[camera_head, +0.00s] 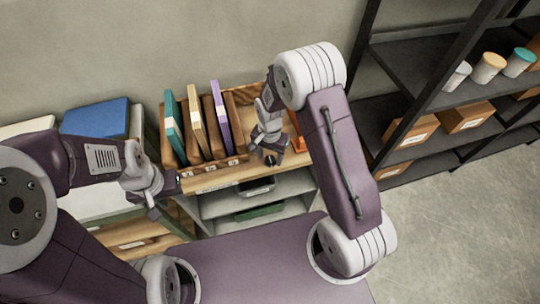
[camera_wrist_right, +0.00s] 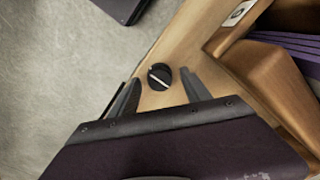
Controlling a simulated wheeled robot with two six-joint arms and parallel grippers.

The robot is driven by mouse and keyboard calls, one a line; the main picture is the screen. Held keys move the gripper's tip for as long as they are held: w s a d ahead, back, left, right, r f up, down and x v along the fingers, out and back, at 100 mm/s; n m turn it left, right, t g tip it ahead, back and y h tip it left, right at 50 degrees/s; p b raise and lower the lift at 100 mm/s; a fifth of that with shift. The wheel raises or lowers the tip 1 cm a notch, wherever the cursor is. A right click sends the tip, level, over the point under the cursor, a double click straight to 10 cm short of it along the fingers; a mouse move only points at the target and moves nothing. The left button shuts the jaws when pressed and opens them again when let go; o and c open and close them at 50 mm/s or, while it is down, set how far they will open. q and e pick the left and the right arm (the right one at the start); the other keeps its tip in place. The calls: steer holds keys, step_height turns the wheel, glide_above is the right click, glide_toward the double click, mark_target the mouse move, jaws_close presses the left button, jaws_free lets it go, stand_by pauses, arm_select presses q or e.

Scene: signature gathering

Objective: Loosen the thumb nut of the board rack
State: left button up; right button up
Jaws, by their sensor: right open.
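The wooden board rack (camera_head: 205,186) stands on a shelf unit by the wall, with teal, cream and purple boards upright in its slots. The thumb nut (camera_wrist_right: 160,76) is a round black knob with a pale line across it, on the rack's wooden front rail; it also shows in the head view as a small dark knob (camera_head: 271,159). My right gripper (camera_wrist_right: 160,80) is open, with one finger on each side of the nut and visible gaps between. My left gripper (camera_head: 160,199) is near the rack's front left corner, apart from the nut; its jaw opening is unclear.
A blue binder or box (camera_head: 96,117) lies on a white surface left of the rack. An orange item (camera_head: 297,137) is right of my right gripper. A dark metal shelf (camera_head: 420,62) with cups and cardboard boxes stands at the right. The floor (camera_head: 455,215) there is clear.

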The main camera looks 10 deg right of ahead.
jaws_close()
steer(key=shift+r+n, duration=0.1)
steer(key=shift+n, duration=0.2)
steer(key=n+p, duration=0.1)
steer(key=n, duration=0.2)
steer(key=shift+n, duration=0.3)
steer(key=n+p, duration=0.1)
steer(key=n, duration=0.3)
steer(key=shift+w, duration=0.1)
steer(key=n+p, duration=0.1)
steer(key=n, duration=0.4)
steer(key=shift+n+p, duration=0.3)
steer(key=shift+n, duration=2)
